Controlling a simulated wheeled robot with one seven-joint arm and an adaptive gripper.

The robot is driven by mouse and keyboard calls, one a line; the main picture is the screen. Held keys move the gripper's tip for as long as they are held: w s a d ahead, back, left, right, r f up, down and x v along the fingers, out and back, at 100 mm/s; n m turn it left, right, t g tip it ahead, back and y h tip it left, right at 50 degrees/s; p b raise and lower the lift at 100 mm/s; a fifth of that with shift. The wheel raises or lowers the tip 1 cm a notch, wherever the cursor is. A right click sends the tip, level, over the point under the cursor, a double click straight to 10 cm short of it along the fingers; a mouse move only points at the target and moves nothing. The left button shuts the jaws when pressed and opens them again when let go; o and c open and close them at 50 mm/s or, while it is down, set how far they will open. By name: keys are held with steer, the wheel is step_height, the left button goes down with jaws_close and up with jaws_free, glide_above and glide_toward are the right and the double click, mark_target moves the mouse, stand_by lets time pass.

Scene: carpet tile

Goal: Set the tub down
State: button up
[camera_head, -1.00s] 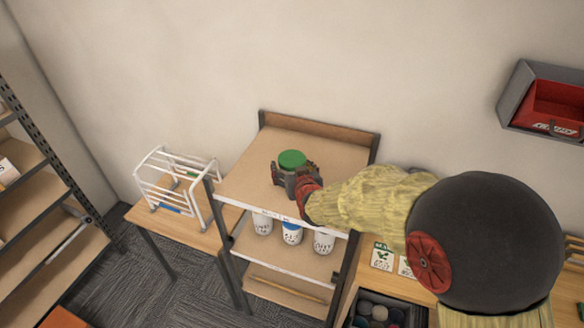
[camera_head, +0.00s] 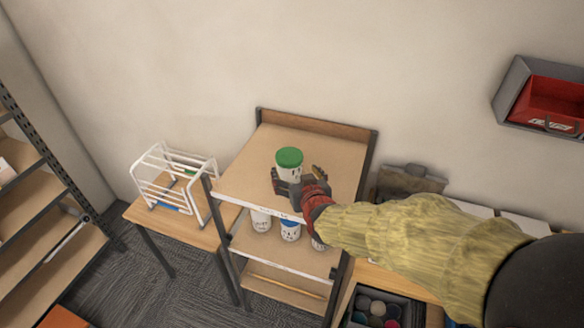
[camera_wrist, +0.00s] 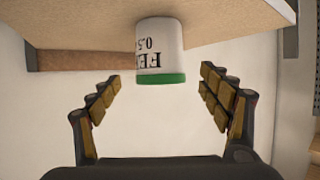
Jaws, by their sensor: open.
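The tub (camera_head: 289,162) is white with dark lettering and a green lid. It stands upright on the top board of the shelf unit (camera_head: 240,178). My gripper (camera_head: 296,180) is open just in front of it, at the board's front part. In the wrist view the picture is upside down: the tub (camera_wrist: 160,48) sits against the board (camera_wrist: 90,25), beyond the spread fingers (camera_wrist: 160,78). A clear gap shows on both sides, and neither finger touches it. In the head view the fingers hide the tub's lower part.
Several white tubs (camera_head: 290,230) stand on the shelf below. A white wire rack (camera_head: 172,178) is on the small table to the left. A raised back edge (camera_head: 320,132) closes the top board. The board is otherwise clear. A red bin (camera_head: 548,104) hangs on the right wall.

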steer(key=shift+v, duration=1.9)
steer(key=s+d+r+m+g+h, duration=0.1)
steer(key=s+d+r+g, duration=0.1)
steer(key=s+d, duration=0.3)
steer(key=s+d+r+m+g+h, duration=0.1)
steer(key=s+d, duration=0.5)
steer(key=s, duration=0.7)
steer(key=s+d+r+g+h, duration=0.1)
steer(key=s+d+r+g, duration=0.2)
steer(key=s, duration=0.6)
steer(key=d+g, duration=0.1)
steer(key=d, duration=0.1)
steer(key=shift+s+d+m, duration=0.15)
steer(key=shift+d+m, duration=0.25)
step_height(320, 180, down, 10)
steer(key=b, duration=1)
